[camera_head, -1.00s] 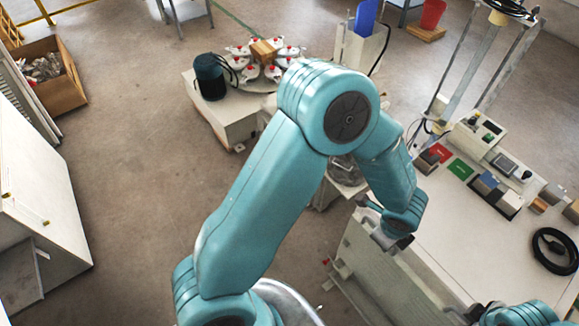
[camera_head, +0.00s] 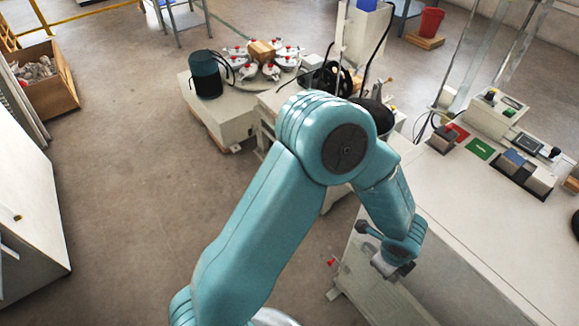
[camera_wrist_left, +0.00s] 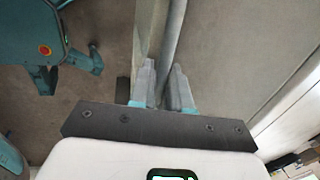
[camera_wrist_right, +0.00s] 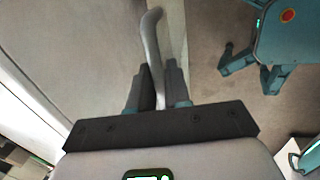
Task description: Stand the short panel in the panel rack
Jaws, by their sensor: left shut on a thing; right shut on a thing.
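My left gripper (camera_head: 393,268) hangs beside the near side of the white bench in the head view. In the left wrist view its fingers (camera_wrist_left: 162,88) are closed around a long grey bar (camera_wrist_left: 174,40) that runs away from them. My right gripper (camera_wrist_right: 153,88) shows only in its wrist view, shut on a grey bar (camera_wrist_right: 150,40) with a curved far end. I cannot tell whether these bars belong to the short panel. I cannot make out the short panel or the panel rack for certain in the head view.
The white bench (camera_head: 480,235) with control boxes fills the right. A low pedestal (camera_head: 222,112) bears a round carousel and a dark cylinder (camera_head: 206,75). Floor (camera_head: 120,150) between is clear.

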